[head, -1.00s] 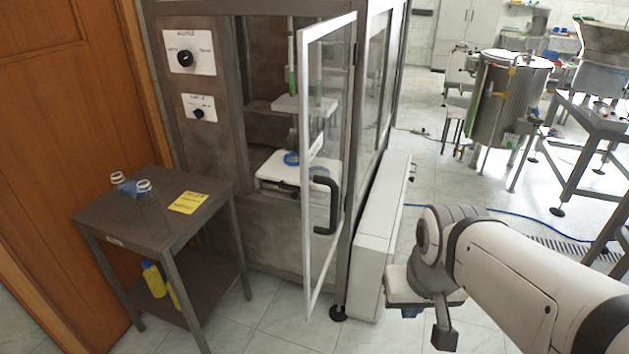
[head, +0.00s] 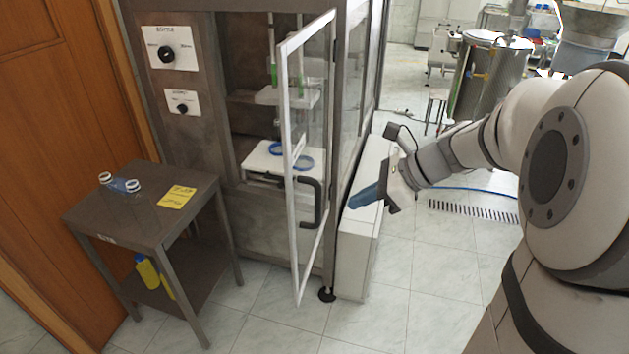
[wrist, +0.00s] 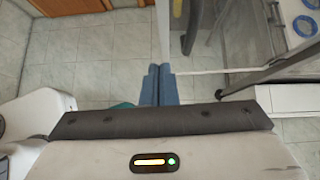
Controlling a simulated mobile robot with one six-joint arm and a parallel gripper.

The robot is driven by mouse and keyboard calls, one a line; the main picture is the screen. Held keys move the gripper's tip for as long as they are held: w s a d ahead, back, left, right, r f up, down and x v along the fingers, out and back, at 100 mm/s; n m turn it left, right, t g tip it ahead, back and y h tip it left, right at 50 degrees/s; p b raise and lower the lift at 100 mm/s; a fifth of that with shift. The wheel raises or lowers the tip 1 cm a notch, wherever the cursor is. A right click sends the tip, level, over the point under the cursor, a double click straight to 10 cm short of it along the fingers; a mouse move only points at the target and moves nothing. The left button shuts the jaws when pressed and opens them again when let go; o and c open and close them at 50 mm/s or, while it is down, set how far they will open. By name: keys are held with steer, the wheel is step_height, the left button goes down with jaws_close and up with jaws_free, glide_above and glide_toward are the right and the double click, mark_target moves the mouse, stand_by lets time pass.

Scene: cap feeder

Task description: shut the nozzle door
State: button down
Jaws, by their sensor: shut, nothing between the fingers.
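The nozzle door (head: 291,140) is a glass panel in a light metal frame, hinged on its right side. It stands open, swung out from the front of the dark metal cabinet (head: 190,120). Its black handle (head: 311,202) is on the door's outer part. My gripper (head: 352,203) is shut and empty, with blue fingers pointing left toward the door. It is to the right of the handle, apart from it in the head view. The fingers also show in the wrist view (wrist: 158,84).
A small dark table (head: 140,212) stands at the left with two clear bottles and a yellow note (head: 177,197). A white box (head: 359,235) stands along the cabinet's right side, near my gripper. Floor in front of the door is clear.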

glide_toward(292, 219)
step_height(292, 219, down, 4)
steer(key=shift+w+a+f+p, duration=0.15)
steer(key=shift+w+a, duration=0.1)
steer(key=shift+a, duration=0.45)
steer(key=shift+w+a+r+p, duration=0.1)
steer(key=shift+w+a+p, duration=0.15)
steer(key=shift+a, duration=0.45)
steer(key=shift+w+a+f+p, duration=0.1)
steer(key=shift+w+a, duration=0.15)
steer(key=shift+a, duration=0.45)
